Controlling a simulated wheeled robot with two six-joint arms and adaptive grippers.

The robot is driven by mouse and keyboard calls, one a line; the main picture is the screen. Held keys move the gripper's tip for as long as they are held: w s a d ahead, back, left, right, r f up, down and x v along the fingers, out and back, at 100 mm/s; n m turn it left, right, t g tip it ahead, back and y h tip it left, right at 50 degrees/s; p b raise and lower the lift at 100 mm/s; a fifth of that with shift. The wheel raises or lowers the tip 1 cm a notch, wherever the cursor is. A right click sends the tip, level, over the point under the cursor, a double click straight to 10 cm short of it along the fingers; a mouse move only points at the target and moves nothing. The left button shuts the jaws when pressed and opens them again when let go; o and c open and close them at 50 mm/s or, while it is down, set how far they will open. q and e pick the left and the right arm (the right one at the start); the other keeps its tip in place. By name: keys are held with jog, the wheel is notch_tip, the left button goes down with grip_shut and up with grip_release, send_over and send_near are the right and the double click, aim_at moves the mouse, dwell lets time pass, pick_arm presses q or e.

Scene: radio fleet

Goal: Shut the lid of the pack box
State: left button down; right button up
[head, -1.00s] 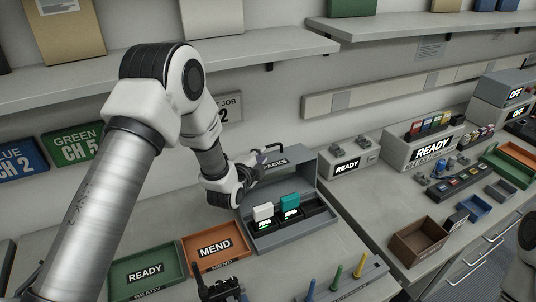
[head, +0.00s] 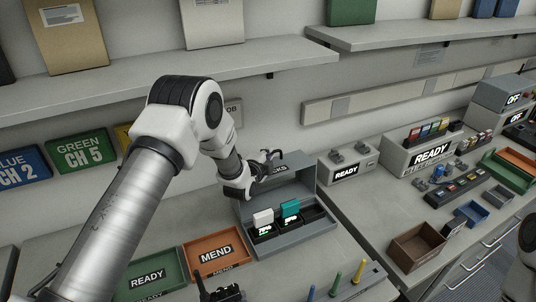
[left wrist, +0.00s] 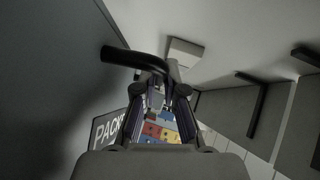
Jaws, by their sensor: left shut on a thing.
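The grey pack box (head: 296,241) stands on the bench in the head view. Its lid (head: 293,172) is raised at the back, with a dark label partly hidden by my arm. A white pack (head: 263,217) and a teal pack (head: 290,208) sit in the box. My left gripper (head: 264,164) is at the black lid handle (head: 273,153). In the left wrist view, the gripper (left wrist: 157,92) is shut on the handle (left wrist: 135,59), beside the PACKS label (left wrist: 107,129). My right gripper is not in view.
A green READY tray (head: 173,266) and an orange MEND tray (head: 238,243) lie left of the box. A grey READY unit (head: 347,170) stands to its right. A shelf (head: 180,77) runs above the arm. A dark radio-like object (head: 222,293) is at the front.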

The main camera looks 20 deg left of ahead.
pick_arm(q)
jog(key=shift+d+r, duration=0.15)
jog(key=shift+r, duration=0.1)
dwell(0.4)
jog(key=shift+s+d+r+m+t+b, duration=0.2)
jog(key=shift+s+d+m+t+b, duration=0.15)
jog(key=shift+b, duration=0.25)
jog(key=s+d+r+m+t+b, duration=0.2)
jog(key=s+d+m+t+b, duration=0.2)
jog(key=s+d+b, duration=0.2)
jog(key=shift+s+d+b, duration=0.15)
jog(key=shift+d+b, duration=0.35)
jog(key=shift+b, duration=0.7)
jog(key=shift+m+t, duration=0.25)
jog(key=c, duration=1.5)
grip_release()
jog(key=shift+d+r, duration=0.1)
jog(key=shift+d, duration=0.05)
jog(key=shift+s, duration=0.1)
